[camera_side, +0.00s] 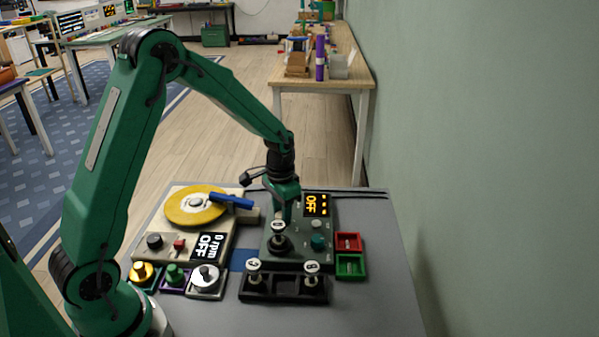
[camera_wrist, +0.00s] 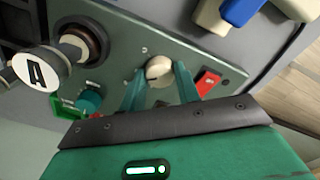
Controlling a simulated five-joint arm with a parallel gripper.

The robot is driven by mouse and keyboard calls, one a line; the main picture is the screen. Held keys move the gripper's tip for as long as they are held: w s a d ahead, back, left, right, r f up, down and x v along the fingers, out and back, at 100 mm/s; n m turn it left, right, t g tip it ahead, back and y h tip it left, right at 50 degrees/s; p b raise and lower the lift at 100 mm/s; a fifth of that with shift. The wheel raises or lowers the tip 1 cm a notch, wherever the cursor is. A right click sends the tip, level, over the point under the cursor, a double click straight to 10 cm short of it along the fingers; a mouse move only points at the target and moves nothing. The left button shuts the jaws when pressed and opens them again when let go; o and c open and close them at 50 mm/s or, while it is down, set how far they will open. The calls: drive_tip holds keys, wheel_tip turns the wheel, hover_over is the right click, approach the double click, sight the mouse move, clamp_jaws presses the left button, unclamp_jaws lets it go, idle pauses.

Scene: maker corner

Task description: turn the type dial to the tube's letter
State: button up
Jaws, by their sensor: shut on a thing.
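The type dial (camera_wrist: 159,71) is a round cream knob on the dark green tester panel (camera_wrist: 125,62). My gripper (camera_wrist: 158,78) has one finger on each side of it and is shut on it. Which mark the dial points to is too small to tell. In the side view, my gripper (camera_side: 283,211) reaches down behind the tube (camera_side: 279,240), and the dial is hidden there.
The tester has an orange OFF display (camera_side: 316,205) and a teal knob (camera_side: 318,243). A black rack (camera_side: 283,289) in front holds two capped tubes. A red tray (camera_side: 348,242) and a green tray (camera_side: 350,266) sit right. A yellow-disc machine (camera_side: 190,208) stands left.

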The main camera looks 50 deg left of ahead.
drive_tip(key=n, duration=0.5)
drive_tip(key=shift+n, duration=0.3)
drive_tip(key=n, duration=0.5)
idle(0.4)
drive_tip(key=o, duration=1)
drive_tip(key=shift+r, duration=0.15)
wheel_tip(320, 180, up, 7)
drive_tip(key=shift+r, duration=0.3)
